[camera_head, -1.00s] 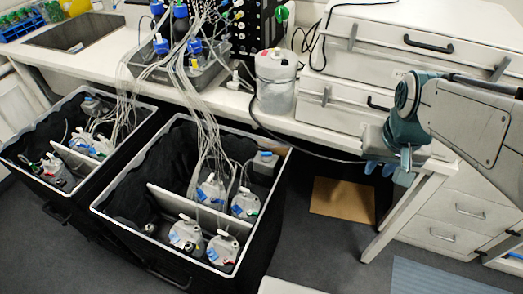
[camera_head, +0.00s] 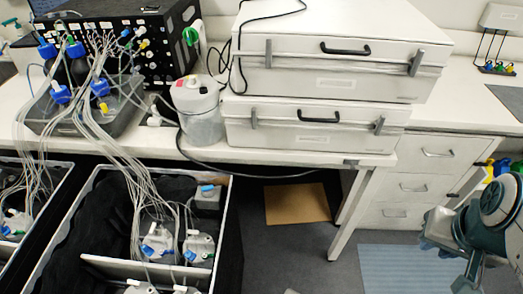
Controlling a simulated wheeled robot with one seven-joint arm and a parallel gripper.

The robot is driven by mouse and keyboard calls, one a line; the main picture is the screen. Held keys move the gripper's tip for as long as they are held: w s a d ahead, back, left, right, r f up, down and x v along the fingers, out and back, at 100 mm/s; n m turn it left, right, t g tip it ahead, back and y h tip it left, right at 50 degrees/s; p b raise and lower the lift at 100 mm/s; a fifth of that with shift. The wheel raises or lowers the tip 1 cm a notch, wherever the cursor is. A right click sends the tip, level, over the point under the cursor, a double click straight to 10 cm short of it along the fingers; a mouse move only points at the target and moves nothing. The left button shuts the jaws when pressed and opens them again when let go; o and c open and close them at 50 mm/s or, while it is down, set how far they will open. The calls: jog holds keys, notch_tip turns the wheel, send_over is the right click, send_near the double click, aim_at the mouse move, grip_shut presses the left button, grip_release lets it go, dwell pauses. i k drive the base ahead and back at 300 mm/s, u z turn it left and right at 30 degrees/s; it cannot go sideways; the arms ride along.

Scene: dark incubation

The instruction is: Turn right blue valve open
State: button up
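Several blue knobs or caps, which I cannot tell to be valves, sit on the left. One blue knob (camera_head: 100,88) and another (camera_head: 60,93) are on tubing in a grey tray; two more (camera_head: 75,49) (camera_head: 47,49) stand behind them. A blue piece (camera_head: 517,165) shows at the right edge beside yellow and green ones. I cannot tell which is the right blue valve.
Two stacked white cases (camera_head: 335,55) stand on the white bench. A white container (camera_head: 198,112) is left of them. A black bin (camera_head: 232,225) with bottles and tubes stands below. A drawer unit (camera_head: 410,185) is at the right.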

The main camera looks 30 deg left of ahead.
aim_at(207, 188)
jog(key=z, duration=0.8)
jog(key=k, duration=2.45)
jog(key=u, duration=1.65)
jog(key=i, duration=0.95)
